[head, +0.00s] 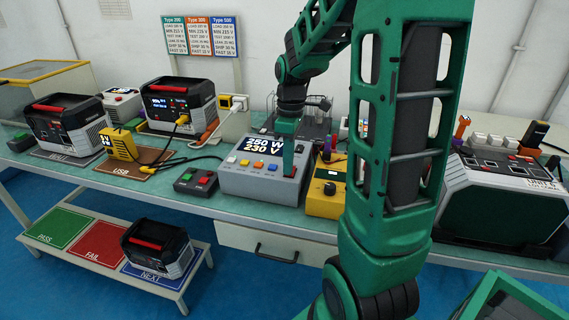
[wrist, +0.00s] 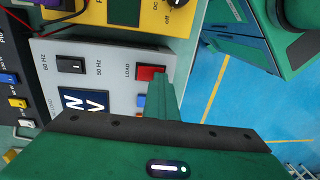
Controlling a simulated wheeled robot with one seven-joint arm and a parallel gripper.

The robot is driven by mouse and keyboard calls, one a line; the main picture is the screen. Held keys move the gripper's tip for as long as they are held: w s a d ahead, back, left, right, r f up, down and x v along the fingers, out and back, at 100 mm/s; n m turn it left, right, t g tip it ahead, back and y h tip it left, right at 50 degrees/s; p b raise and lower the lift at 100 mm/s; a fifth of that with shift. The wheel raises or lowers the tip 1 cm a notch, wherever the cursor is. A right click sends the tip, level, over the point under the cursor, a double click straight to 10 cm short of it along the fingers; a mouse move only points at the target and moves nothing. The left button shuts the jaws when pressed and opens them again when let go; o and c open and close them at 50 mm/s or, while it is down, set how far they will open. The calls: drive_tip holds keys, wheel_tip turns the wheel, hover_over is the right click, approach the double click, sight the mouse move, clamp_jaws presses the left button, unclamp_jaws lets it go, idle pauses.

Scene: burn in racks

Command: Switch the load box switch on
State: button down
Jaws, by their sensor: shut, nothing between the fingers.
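The load box (head: 236,184) is a grey box on the bench, with a display reading 250 W and 230 V and several coloured buttons. In the wrist view its top panel (wrist: 112,52) shows a red rocker switch (wrist: 148,73) marked LOAD and a black 60 Hz/50 Hz switch (wrist: 70,65). My gripper (head: 288,174) points down over the right part of the box, shut and empty. In the wrist view its fingertips (wrist: 160,86) are right beside the red switch and overlap its edge. I cannot tell whether they touch it or which way the rocker is set.
A yellow meter (head: 325,204) with a black dial stands close on the right of the box. A small dark button box (head: 195,182) is on its left. Power stations (head: 62,120) and a yellow USB unit (head: 118,146) stand further left. A low bench (head: 100,238) stands in front.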

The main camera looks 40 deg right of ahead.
drive_tip(key=shift+d, duration=0.25)
drive_tip(key=shift+w+d+r, duration=0.15)
drive_tip(key=shift+w+d, duration=0.25)
drive_tip(key=shift+d, duration=0.1)
wheel_tip(320, 180, up, 14)
drive_tip(key=a, duration=0.1)
drive_tip(key=shift+s+a, duration=0.2)
drive_tip(key=shift+s, duration=0.25)
idle(0.4)
drive_tip(key=s+a+f+m, duration=0.1)
drive_tip(key=s+f+m, duration=0.4)
drive_tip(key=s, duration=0.5)
drive_tip(key=s+a+f+m, duration=0.1)
drive_tip(key=s+f+m, duration=0.5)
drive_tip(key=s, duration=0.5)
drive_tip(key=m, duration=0.2)
drive_tip(key=shift+m+t+h, duration=0.4)
